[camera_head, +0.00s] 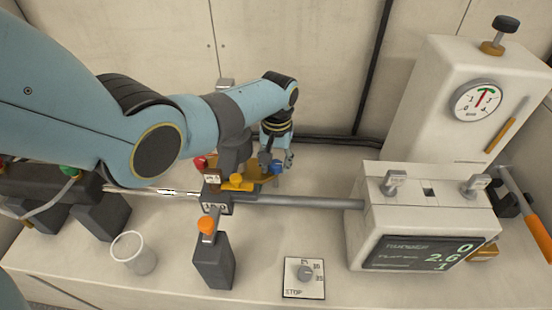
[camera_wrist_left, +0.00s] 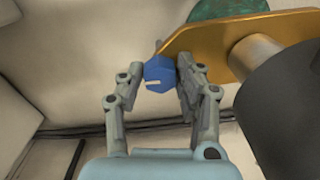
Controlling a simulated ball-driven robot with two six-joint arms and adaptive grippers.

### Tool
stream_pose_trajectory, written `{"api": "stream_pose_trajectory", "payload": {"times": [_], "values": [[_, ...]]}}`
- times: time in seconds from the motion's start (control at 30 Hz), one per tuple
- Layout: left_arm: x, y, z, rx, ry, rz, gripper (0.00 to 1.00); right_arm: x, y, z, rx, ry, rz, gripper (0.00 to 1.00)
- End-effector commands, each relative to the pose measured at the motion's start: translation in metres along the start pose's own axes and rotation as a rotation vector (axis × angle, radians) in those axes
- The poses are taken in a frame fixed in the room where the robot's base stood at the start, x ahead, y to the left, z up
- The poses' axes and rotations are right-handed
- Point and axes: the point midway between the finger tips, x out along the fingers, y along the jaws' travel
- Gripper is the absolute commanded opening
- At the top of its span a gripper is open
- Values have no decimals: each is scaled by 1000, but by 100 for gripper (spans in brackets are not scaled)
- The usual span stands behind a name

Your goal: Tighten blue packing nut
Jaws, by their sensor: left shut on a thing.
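The blue packing nut (camera_wrist_left: 160,74) is a small faceted blue piece with a white mark on its face. It sits in front of a brass plate (camera_wrist_left: 225,38) in the left wrist view. My left gripper (camera_wrist_left: 158,76) has its two fingers on either side of the nut, shut on it. In the head view my left gripper (camera_head: 275,158) reaches down behind the shaft (camera_head: 305,201), beside the brass fitting (camera_head: 240,182). A bit of the blue nut (camera_head: 277,168) shows between the fingers there. My right gripper is not in view.
A white machine with a display (camera_head: 425,252) stands at the right, below a round gauge (camera_head: 478,100). An orange-handled tool (camera_head: 538,240) is at the far right. A clear cup (camera_head: 133,253) and a dial plate (camera_head: 304,278) are in front. A dark post (camera_head: 213,262) carries an orange knob.

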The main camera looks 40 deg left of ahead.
Motion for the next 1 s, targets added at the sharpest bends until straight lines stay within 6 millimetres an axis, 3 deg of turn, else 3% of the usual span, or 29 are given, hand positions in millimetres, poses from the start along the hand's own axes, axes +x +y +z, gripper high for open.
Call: {"api": "stream_pose_trajectory", "payload": {"times": [0.5,1.0], "values": [[-1,0,-1,325,7,-1,3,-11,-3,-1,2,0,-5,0],[0,0,-1,381,9,0,3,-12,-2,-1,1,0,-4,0]]}}
